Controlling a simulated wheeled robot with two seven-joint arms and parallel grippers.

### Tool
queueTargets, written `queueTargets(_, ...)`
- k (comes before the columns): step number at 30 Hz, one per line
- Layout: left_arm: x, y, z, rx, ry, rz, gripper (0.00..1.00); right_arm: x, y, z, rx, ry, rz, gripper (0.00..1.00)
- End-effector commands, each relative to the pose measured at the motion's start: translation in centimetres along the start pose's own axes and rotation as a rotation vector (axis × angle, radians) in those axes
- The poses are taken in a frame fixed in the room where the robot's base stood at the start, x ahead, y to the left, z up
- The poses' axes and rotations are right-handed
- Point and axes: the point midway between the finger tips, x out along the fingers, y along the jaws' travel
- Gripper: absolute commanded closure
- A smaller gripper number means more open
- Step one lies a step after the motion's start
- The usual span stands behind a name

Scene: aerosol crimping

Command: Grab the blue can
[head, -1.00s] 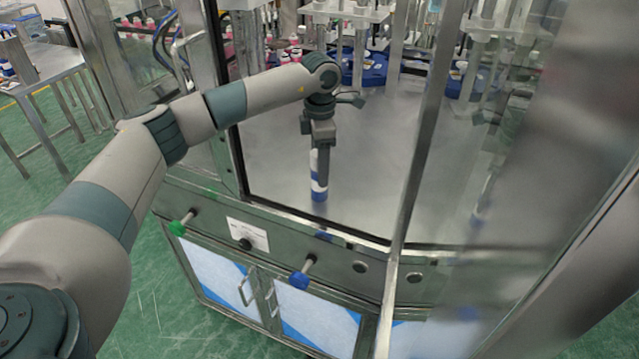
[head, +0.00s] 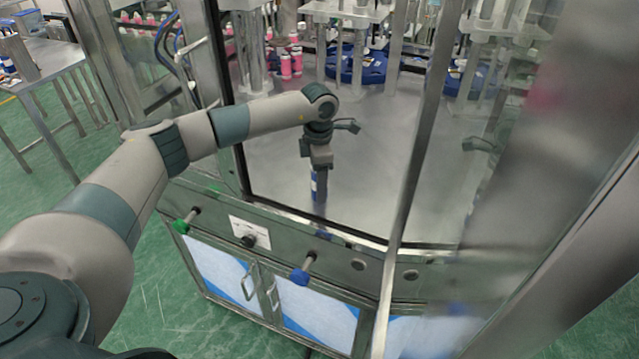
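The blue-and-white can (head: 314,188) stands upright near the front edge of the machine's metal deck (head: 375,160), inside the door frame. My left gripper (head: 321,192) reaches in from the left and points down at the can. Its fingers cover much of the can, leaving a narrow blue-and-white strip at their left side. From this angle I cannot tell whether the fingers are closed on the can or only around it, nor whether its base touches the deck. My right gripper is not in view.
A metal post (head: 418,150) and glass panel stand to the right. Another post bounds the opening on the left. Pink cans (head: 291,64) and a blue round fixture (head: 357,66) are at the back. Green (head: 181,226) and blue (head: 300,277) knobs stick out from the front panel. The middle deck is clear.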

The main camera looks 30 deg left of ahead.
Motion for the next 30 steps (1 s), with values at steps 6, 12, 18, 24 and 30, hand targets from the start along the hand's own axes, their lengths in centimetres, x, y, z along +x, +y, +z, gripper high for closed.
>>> queueTargets(6,0.0,0.0,0.0,0.0,0.0,0.0,0.44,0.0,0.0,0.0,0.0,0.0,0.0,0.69)
queueTargets(12,0.0,0.0,0.0,0.0,0.0,0.0,0.82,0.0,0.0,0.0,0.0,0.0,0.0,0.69)
queueTargets(18,-0.1,0.0,0.0,0.0,-0.001,0.0,0.92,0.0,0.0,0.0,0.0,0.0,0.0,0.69)
queueTargets(24,-0.2,0.0,0.1,0.0,-0.001,0.0,0.92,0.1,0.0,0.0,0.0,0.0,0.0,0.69)
queueTargets(30,-1.1,0.1,0.1,0.001,-0.003,0.002,0.92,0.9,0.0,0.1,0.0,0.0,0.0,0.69)
